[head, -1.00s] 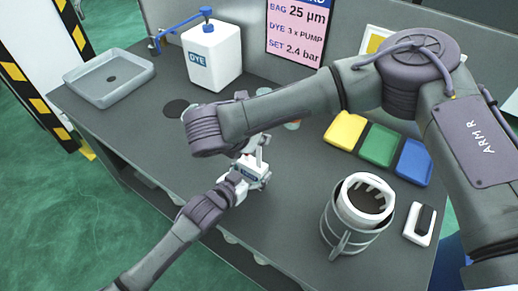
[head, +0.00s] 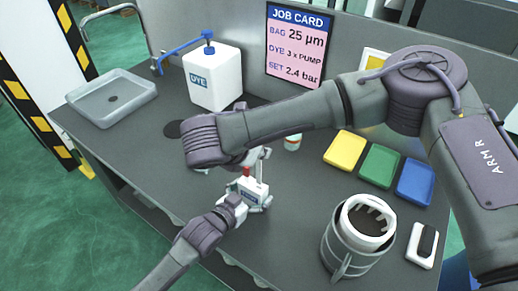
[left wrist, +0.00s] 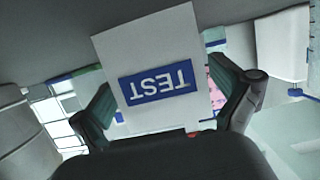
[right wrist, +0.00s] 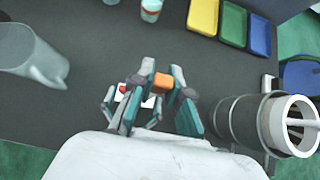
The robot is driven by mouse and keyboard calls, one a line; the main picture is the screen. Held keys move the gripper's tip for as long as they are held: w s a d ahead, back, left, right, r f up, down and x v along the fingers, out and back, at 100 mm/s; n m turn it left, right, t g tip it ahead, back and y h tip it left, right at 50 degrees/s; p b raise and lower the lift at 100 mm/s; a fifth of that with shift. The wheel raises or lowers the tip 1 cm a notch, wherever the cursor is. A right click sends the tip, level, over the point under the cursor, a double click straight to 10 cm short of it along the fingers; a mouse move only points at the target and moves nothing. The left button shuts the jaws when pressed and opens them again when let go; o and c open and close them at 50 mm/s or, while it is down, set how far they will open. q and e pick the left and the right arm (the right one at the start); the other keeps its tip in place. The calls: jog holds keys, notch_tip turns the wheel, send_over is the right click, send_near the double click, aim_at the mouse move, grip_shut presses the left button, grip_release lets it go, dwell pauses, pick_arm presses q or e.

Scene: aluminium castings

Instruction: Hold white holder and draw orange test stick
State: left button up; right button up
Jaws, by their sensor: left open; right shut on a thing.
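The white holder (head: 252,192) with a blue label stands on the grey table in the head view. In the left wrist view the holder (left wrist: 150,40) shows its TEST label upside down between the two fingers. My left gripper (left wrist: 165,100) is open, with a finger on each side of the holder. My right gripper (right wrist: 155,88) is above the holder and shut on the orange test stick (right wrist: 161,82), whose orange end shows between the fingers. Its lower part is hidden. A small red part (head: 247,172) shows at the holder's top. My right arm covers much of the right gripper in the head view.
A metal jug (head: 345,245) with a white toothed insert stands at the right. Yellow (head: 345,150), green (head: 378,165) and blue (head: 414,182) trays lie behind it. A small jar (head: 293,142), the DYE bottle (head: 205,80) and a grey basin (head: 112,97) stand further back.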

pick_arm(q)
jog(key=v, duration=1.2)
pick_arm(e)
jog(key=shift+s, duration=0.1)
